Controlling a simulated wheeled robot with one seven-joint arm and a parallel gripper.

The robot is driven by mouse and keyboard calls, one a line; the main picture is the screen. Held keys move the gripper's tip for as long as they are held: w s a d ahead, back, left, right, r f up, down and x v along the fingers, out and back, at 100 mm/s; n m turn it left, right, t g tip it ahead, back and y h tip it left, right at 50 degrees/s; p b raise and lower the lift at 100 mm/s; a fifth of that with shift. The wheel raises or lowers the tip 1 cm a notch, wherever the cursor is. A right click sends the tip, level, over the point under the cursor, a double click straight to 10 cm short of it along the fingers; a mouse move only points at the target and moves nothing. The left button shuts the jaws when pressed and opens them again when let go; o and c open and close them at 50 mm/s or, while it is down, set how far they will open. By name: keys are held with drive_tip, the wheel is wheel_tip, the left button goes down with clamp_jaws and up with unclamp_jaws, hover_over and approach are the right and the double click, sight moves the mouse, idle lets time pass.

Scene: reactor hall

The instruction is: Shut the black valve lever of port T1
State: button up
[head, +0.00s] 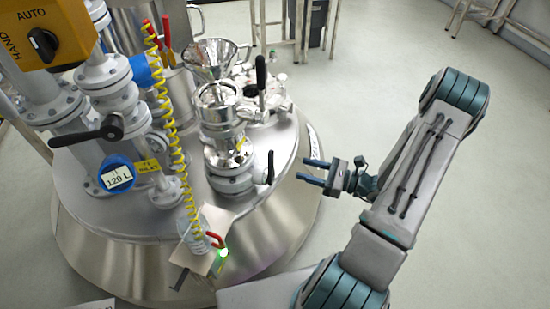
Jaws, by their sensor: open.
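My gripper (308,172) is open and empty. Its two dark blue fingers point left, over the right edge of the steel vessel lid. Just left of the fingertips, with a gap, stands a black lever (270,167), upright on the right side of a flanged valve (231,180) under a steel and glass fitting. A second upright black lever (261,80) stands farther back, beside a steel funnel. A third, thicker black lever (88,134) lies nearly level at the left. The port markings are too small to tell which lever belongs to T1.
A blue round gauge marked 120 L (116,175) and a yellow tag (149,166) are at the left. A coiled yellow hose (172,130) hangs before the pipes. A clear bottle (191,236) stands near the lid's front. Floor (350,60) right of the vessel is clear.

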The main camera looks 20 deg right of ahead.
sight(273, 161)
drive_tip(key=b+x, duration=0.1)
drive_tip(key=x, duration=1.1)
drive_tip(key=shift+s, duration=0.1)
drive_tip(key=shift+c, duration=0.3)
